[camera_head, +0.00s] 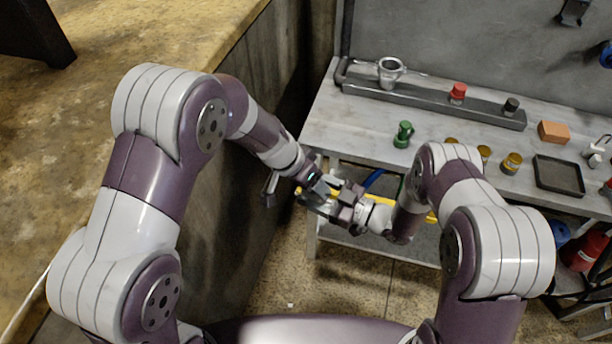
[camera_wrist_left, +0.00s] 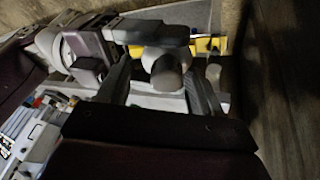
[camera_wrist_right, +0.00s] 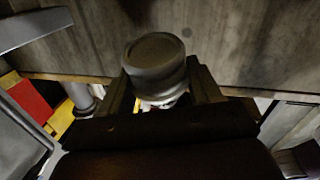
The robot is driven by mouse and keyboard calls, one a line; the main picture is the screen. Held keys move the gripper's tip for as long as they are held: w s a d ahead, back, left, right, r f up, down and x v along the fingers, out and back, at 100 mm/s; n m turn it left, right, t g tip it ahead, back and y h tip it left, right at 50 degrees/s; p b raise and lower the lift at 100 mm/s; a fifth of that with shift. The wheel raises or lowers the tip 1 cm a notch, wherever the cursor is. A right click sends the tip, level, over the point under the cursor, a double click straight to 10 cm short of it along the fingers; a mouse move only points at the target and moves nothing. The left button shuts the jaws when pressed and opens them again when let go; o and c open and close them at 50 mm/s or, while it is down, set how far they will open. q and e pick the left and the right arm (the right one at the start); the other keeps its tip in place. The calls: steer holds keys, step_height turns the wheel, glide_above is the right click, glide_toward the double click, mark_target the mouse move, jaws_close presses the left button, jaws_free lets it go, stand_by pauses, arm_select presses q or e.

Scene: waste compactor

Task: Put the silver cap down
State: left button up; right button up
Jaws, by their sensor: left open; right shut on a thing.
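The silver cap (camera_wrist_right: 156,58) is a dull grey round piece. In the right wrist view it sits between the fingers of my right gripper (camera_wrist_right: 160,88), which is shut on it. In the left wrist view the cap (camera_wrist_left: 167,76) shows between the spread fingers of my left gripper (camera_wrist_left: 160,88); whether they touch it I cannot tell. In the head view my left gripper (camera_head: 298,198) and right gripper (camera_head: 334,192) meet in front of the workbench's left end. The cap is too small and hidden there to make out clearly.
The grey workbench (camera_head: 345,125) carries a dark rail (camera_head: 420,101) with a silver cup (camera_head: 390,72), a red piece (camera_head: 458,92) and a black piece (camera_head: 511,105). A green piece (camera_head: 403,134), an orange block (camera_head: 553,131) and a black tray (camera_head: 558,176) stand nearer. The bench's left front is bare.

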arm_select(q)
steer(key=shift+c, duration=0.3)
steer(key=c, duration=1.1)
jaws_close()
arm_select(e)
steer(key=o, duration=1.2)
